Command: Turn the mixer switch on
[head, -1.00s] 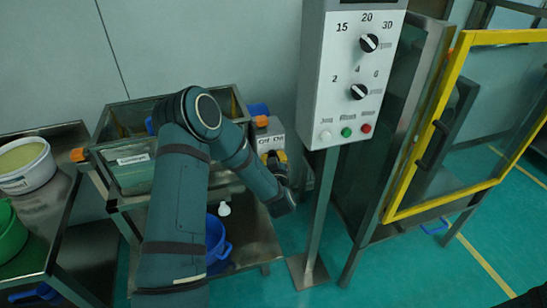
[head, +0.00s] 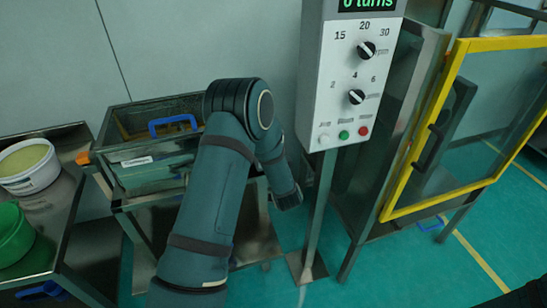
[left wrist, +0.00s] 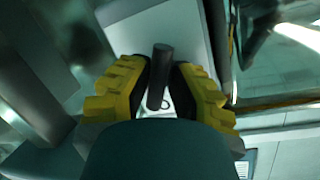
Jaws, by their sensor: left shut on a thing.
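In the left wrist view, my left gripper (left wrist: 158,98) has its yellow ribbed fingers closed on the dark switch lever (left wrist: 161,62). The lever stands out from a pale switch box (left wrist: 177,32). A small round mark shows on the box just below the lever; the rest of its lettering is covered. In the head view, my left arm hides the switch box and the gripper's fingers.
A control panel (head: 325,100) with two knobs and buttons stands on a post to the right. A steel tank (head: 127,125) with a blue handle (head: 173,124) is behind my arm. A yellow-framed door (head: 395,180) is far right. A white bucket (head: 30,181) sits on the left table.

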